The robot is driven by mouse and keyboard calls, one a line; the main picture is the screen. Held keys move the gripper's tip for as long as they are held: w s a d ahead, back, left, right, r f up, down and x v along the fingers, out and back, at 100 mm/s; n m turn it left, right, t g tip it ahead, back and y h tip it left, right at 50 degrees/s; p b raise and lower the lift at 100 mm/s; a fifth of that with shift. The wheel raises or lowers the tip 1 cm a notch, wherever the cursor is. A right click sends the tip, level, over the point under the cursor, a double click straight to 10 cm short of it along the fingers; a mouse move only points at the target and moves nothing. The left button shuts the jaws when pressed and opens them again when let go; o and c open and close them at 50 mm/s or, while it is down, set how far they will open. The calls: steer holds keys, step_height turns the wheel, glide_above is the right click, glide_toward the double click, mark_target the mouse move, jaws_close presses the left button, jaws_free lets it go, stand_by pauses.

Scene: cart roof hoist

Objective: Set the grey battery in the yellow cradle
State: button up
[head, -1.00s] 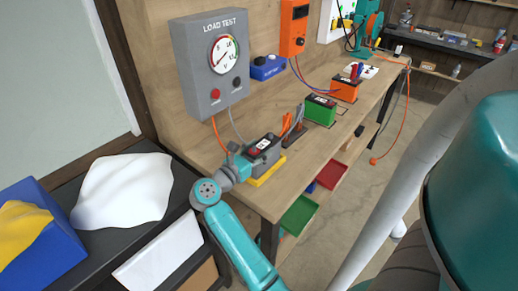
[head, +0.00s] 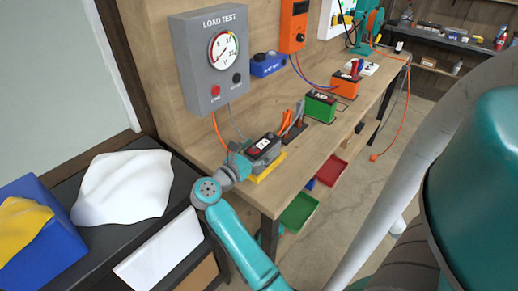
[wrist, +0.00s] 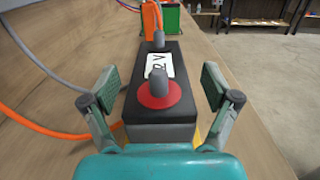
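The grey battery (head: 264,147) has a dark top, a white label and a red-ringed terminal. It stands upright at the yellow cradle (head: 270,167) near the bench's front corner. In the wrist view the battery (wrist: 158,85) lies between the two fingers of my gripper (wrist: 158,92), with a gap on each side. My gripper is open around it and seems not to touch it. A sliver of the yellow cradle (wrist: 198,138) shows low on the battery's right. The battery's underside is hidden, so I cannot tell how fully it is seated.
The grey load tester (head: 211,62) hangs on the back panel, with orange and grey cables running down beside the battery. Clamps (head: 292,122), a green battery (head: 320,106) and an orange battery (head: 345,86) stand farther along the bench. Red and green bins sit below the edge.

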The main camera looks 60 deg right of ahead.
steer(key=shift+f, duration=0.15)
steer(key=v, duration=1)
steer(key=shift+w+a, duration=0.1)
steer(key=shift+a, duration=0.15)
steer(key=shift+w+a, duration=0.15)
steer(key=shift+a, duration=0.55)
